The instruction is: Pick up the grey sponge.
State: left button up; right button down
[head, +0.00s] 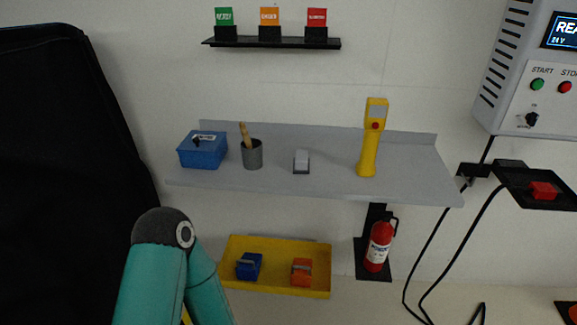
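A small grey block (301,161), which looks like the grey sponge, sits on the grey wall shelf (330,185), near its middle. Its front lower edge is dark. It stands apart from the grey cup to its left and the yellow handheld device to its right. Neither of my grippers shows in the head view. Part of a teal arm of mine shows at the lower left, below the shelf and apart from the block.
On the shelf are a blue box (202,150), a grey cup (252,155) with a wooden-handled tool, and a yellow device (371,140). Below are a yellow tray (279,286) and a red extinguisher (379,245). A control box (530,75) and cables are at right.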

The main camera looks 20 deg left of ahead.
aim_at(301, 165)
jog(key=z, duration=0.15)
jog(key=i, duration=0.95)
jog(key=u, duration=0.1)
